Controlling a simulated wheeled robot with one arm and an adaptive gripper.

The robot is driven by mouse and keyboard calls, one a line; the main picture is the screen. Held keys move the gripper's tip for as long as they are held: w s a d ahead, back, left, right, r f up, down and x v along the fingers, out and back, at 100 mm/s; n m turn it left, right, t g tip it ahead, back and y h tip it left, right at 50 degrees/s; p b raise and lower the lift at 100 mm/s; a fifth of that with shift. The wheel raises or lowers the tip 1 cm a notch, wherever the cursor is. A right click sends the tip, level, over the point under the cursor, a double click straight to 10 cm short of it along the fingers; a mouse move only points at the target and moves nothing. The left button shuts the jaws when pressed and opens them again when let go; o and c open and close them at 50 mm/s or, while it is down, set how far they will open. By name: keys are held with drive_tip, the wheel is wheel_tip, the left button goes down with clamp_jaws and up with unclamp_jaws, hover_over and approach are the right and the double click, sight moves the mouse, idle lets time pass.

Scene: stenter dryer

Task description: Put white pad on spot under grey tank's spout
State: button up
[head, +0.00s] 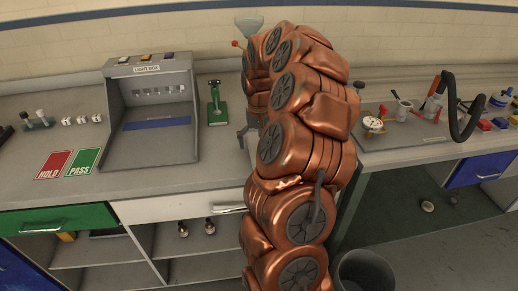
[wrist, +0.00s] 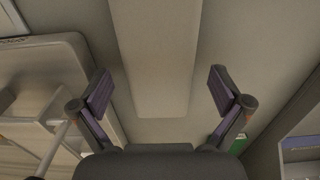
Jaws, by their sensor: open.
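My gripper (wrist: 160,78) is open in the wrist view, its two purple-padded fingers spread wide with nothing between them. Beyond them are a plain grey-beige surface and a broad paler strip (wrist: 152,50). In the head view my copper arm hides the gripper. Behind the arm stands a device with a pale funnel top (head: 249,24) and a red-knobbed lever; most of it is hidden, and I cannot tell whether it is the grey tank. I cannot make out a white pad, a spout or the spot under it.
On the left bench are a light box (head: 152,110), red HOLD (head: 54,165) and green PASS (head: 83,161) cards, several small white blocks (head: 82,120) and a green stand (head: 216,105). Right, a grey tray (head: 410,135) carries a dial gauge (head: 373,124) and a black hose (head: 466,125).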

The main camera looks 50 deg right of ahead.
drive_tip(key=shift+c, duration=0.4)
drive_tip(key=c, duration=1)
drive_tip(key=shift+r, duration=0.1)
